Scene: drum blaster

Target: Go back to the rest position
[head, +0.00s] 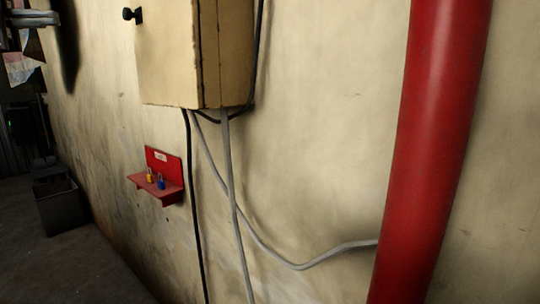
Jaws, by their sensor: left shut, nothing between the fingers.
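My left gripper (38,18) shows only as a small grey shape at the top left edge, cut off by the frame. Its fingers are together, with nothing seen between them. It is well away from the wall fixtures. My right gripper is out of view. A red wall shelf (160,192) holds a yellow padlock (150,175) and a blue padlock (161,182), side by side.
A beige electrical box (168,55) with a black knob (132,15) hangs on the stained wall. Grey and black cables run down from it. A thick red pipe (430,150) stands at the right. A dark bin (60,205) is on the floor at left.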

